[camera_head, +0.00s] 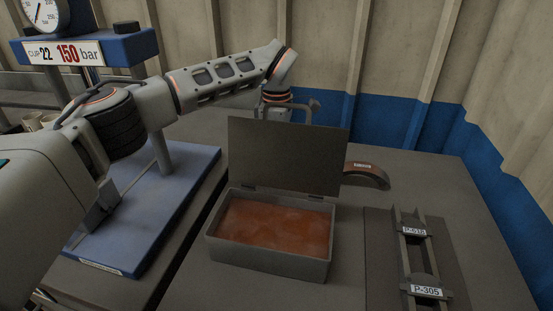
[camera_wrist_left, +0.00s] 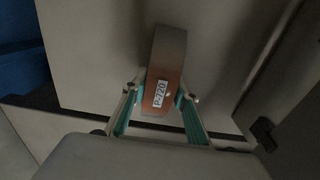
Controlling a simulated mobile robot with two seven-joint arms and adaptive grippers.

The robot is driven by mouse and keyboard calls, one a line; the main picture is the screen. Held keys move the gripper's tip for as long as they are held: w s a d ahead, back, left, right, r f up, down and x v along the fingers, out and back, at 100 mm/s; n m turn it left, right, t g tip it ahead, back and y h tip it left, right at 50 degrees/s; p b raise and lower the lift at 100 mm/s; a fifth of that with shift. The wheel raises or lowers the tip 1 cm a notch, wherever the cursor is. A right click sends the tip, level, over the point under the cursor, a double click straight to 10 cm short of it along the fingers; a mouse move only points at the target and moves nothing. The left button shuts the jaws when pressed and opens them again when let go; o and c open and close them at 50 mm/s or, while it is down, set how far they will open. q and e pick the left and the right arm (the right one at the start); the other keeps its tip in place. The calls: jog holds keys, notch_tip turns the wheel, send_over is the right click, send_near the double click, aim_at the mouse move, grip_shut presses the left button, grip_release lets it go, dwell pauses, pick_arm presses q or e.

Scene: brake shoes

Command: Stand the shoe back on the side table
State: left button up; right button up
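In the left wrist view a shoe (camera_wrist_left: 166,52) labelled P-720, grey with a rusty orange face, is between the teal-padded fingers of my left gripper (camera_wrist_left: 160,92). The pads sit against both its sides. In the head view my left arm reaches behind the raised box lid, which hides the fingertips. A curved shoe (camera_head: 374,175) with an orange face and a white label shows past the lid's right edge. Its label is too small to read, so I cannot tell if it is P-720. The grey table top (camera_head: 345,265) is below. My right gripper is out of view.
An open grey box (camera_head: 268,267) with rusty liquid stands on the table, its lid (camera_head: 288,158) upright. A blue press base (camera_head: 150,215) and a gauge sign (camera_head: 65,52) stand left. Blue-panelled walls close the back.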

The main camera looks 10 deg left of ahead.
pick_arm(q)
jog(key=shift+o, duration=1)
notch_tip(320, 180, up, 12)
jog(key=p, duration=0.1)
jog(key=shift+r, duration=0.15)
